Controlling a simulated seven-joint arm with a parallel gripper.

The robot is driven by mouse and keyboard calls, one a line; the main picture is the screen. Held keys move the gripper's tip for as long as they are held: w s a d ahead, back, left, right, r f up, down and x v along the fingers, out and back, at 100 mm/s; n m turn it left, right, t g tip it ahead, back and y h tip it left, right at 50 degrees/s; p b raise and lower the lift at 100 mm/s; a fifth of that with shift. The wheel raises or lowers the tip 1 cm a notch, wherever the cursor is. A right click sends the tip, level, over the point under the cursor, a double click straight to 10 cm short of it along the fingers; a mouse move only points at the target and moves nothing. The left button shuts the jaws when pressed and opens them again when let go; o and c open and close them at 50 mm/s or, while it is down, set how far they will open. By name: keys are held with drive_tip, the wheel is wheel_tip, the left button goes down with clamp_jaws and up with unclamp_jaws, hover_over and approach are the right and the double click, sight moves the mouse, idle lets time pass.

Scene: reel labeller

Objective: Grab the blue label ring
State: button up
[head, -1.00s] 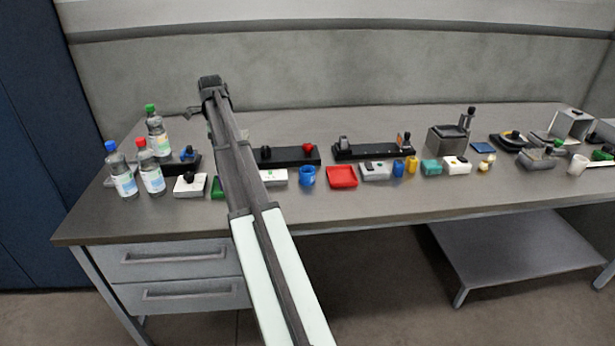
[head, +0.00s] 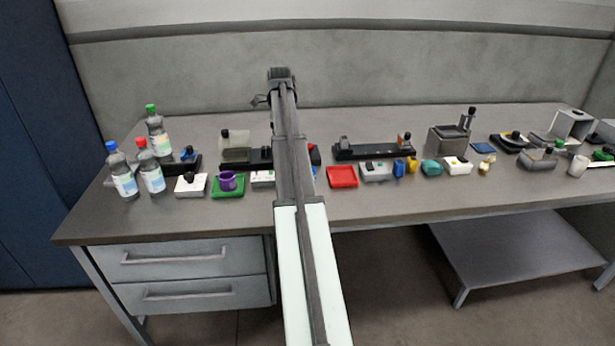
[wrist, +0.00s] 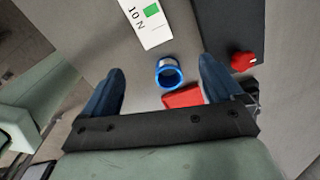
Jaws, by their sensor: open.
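The blue label ring (wrist: 168,76) shows in the wrist view as a short, open-topped blue cylinder with a pale patch on its side. It stands on the table, between the two fingers in the picture and apart from both. My gripper (wrist: 162,66) is open with nothing between its dark blue fingers.
A red tray (head: 342,177) is close to the ring, also seen in the wrist view (wrist: 183,97). A white box with a green square (wrist: 147,22) and a black base with a red knob (wrist: 243,60) flank it. A purple ring (head: 229,181) sits on a green tray (head: 228,195).

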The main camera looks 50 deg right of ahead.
drive_tip(key=s+d+m, duration=0.2)
drive_tip(key=s+m, duration=0.1)
drive_tip(key=m, duration=1.4)
drive_tip(key=s+d+m, duration=0.3)
drive_tip(key=s+m, duration=0.1)
drive_tip(key=m, duration=1.2)
wheel_tip(320, 180, down, 13)
drive_tip(key=shift+a+f, duration=0.1)
